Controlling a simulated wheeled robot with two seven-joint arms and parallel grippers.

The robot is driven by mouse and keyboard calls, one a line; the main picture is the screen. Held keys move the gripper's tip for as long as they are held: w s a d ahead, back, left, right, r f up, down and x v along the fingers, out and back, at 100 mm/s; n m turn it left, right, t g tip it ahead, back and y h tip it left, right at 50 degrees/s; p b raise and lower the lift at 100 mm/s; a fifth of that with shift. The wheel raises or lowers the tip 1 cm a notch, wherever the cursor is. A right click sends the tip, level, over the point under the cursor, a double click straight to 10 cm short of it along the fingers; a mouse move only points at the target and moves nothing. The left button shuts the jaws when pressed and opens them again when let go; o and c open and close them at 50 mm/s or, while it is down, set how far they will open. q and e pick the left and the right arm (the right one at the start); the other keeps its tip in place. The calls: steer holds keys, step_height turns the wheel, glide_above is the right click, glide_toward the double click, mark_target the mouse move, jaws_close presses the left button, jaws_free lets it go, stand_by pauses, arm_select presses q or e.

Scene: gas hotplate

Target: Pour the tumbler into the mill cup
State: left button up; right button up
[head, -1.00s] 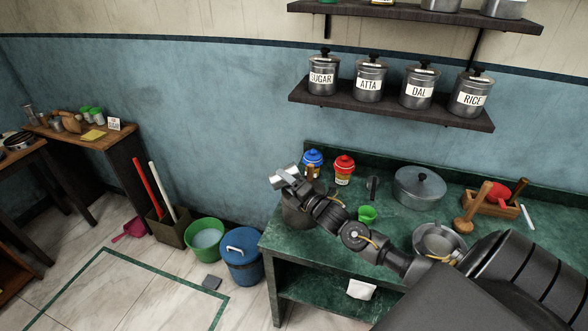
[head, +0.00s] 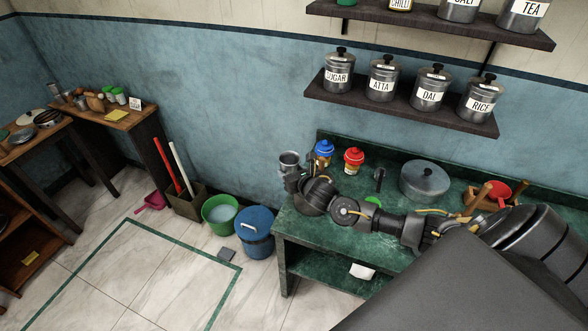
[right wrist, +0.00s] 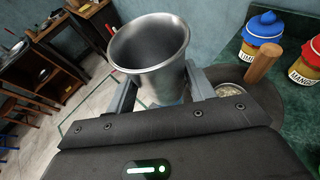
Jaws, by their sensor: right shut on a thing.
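The tumbler (head: 289,158) is a grey metal cup with a flared rim. My right gripper (head: 292,180) is shut on it and holds it roughly upright above the left end of the green counter. In the right wrist view the tumbler (right wrist: 150,48) sits between the fingers of the gripper (right wrist: 160,92); its bottom inside is hidden. The mill (right wrist: 268,98) is a dark round stone with an upright wooden handle (right wrist: 264,63). The mill cup (right wrist: 231,90) is a pale-rimmed opening with pale grains in it, just right of the gripper. My left gripper is not in view.
A blue-lidded jar (head: 324,150) and a red-lidded jar (head: 354,160) stand behind my right arm. A lidded pot (head: 424,180) stands further right on the counter (head: 300,228). A blue bucket (head: 254,232) and a green tub (head: 220,213) stand on the floor left of it.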

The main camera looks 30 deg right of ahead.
mark_target(293, 164)
stand_by(0.4)
steer(key=shift+r, duration=2)
